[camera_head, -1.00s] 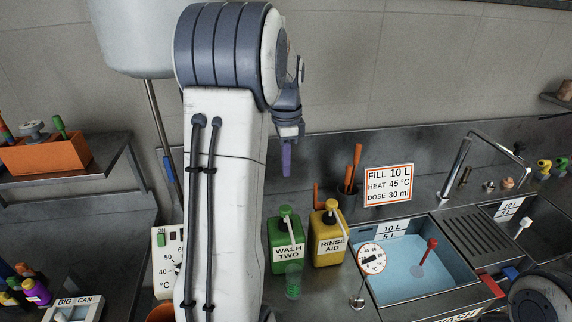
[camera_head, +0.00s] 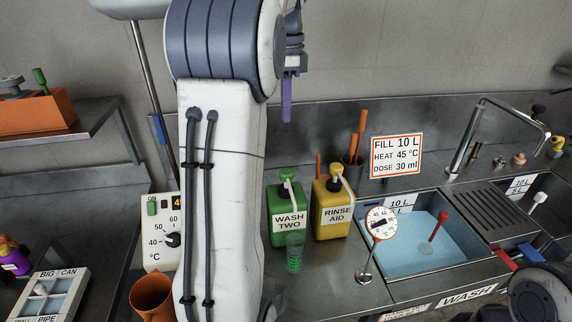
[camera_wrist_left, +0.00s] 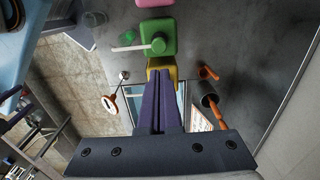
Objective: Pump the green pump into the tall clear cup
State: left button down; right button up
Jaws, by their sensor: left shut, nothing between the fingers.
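The green pump bottle (camera_head: 287,217), labelled WASH TWO, stands upright on the steel counter with its pale nozzle pointing forward. A clear, green-tinted cup (camera_head: 294,252) stands just in front of it. My left gripper (camera_head: 286,121) has purple fingers pointing down, in the air above the green pump head and apart from it. In the wrist view, the left gripper's fingers (camera_wrist_left: 160,108) are together and empty; the green pump (camera_wrist_left: 158,44) shows beyond them. Two clear round shapes lie near it there; I cannot tell which is the tall cup. My right gripper is out of view.
A dial thermometer (camera_head: 380,224) stands at the blue water basin (camera_head: 400,262). A holder with orange handles (camera_head: 357,160) is behind. My left arm hides the counter left of the green pump.

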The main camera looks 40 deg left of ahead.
aim_at(286, 171)
pick_arm(q)
jog(key=shift+f, duration=0.1)
notch_tip(286, 171, down, 14)
jog(key=shift+r+p, duration=0.1)
jog(key=shift+p, duration=0.2)
dwell(0.4)
jog(key=shift+f+b, duration=0.65)
jog(key=shift+f, duration=0.75)
